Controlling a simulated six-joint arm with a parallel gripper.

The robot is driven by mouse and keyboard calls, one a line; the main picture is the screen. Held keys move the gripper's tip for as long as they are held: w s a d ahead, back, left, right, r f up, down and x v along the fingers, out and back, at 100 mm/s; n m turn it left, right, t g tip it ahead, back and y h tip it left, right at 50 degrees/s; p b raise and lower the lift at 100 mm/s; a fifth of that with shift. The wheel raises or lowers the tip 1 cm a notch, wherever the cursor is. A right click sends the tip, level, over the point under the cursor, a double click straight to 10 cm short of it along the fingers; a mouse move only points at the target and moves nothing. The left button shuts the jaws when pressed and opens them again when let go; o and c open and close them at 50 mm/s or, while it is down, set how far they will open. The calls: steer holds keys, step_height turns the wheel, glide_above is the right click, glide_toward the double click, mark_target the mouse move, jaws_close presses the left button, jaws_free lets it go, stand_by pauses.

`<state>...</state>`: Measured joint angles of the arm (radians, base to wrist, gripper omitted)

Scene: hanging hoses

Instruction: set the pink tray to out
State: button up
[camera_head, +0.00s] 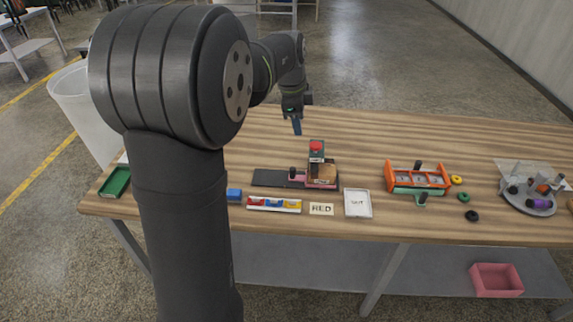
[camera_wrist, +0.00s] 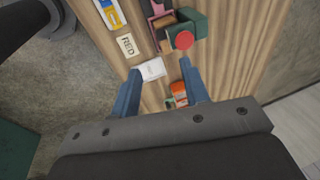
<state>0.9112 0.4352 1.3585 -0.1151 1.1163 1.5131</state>
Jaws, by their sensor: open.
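The pink tray (camera_head: 323,186) sits at the right end of a dark flat rail (camera_head: 270,179) on the table. A brownish block lies in it, and a dark upright knob (camera_head: 292,173) stands at its left side. A dark green box with a red button (camera_head: 316,147) stands behind the tray. Part of the pink tray (camera_wrist: 157,12) also shows at the top of the wrist view, beside the red button (camera_wrist: 184,40). My gripper (camera_head: 297,128) is open and empty, pointing down above the table, behind the tray in the head view. Its blue fingers (camera_wrist: 160,88) touch nothing that I can see.
In front lie a blue block (camera_head: 234,195), a strip of coloured pieces (camera_head: 274,204), a RED card (camera_head: 321,209) and a white lettered card (camera_head: 357,203). An orange frame (camera_head: 418,178) and a grey round stand (camera_head: 528,200) are on the right. A pink bin (camera_head: 496,280) is on the lower shelf.

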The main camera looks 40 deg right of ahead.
mark_target(293, 169)
steer(key=w+d+f+y, duration=0.3)
steer(key=w+d+f, duration=0.1)
steer(key=w+f, duration=0.25)
steer(key=shift+g, duration=0.4)
steer(key=f, duration=1.8)
steer(key=shift+s+a+f, duration=0.1)
steer(key=shift+s+a, duration=0.1)
steer(key=shift+s, duration=0.1)
steer(key=shift+c, duration=0.4)
jaws_close()
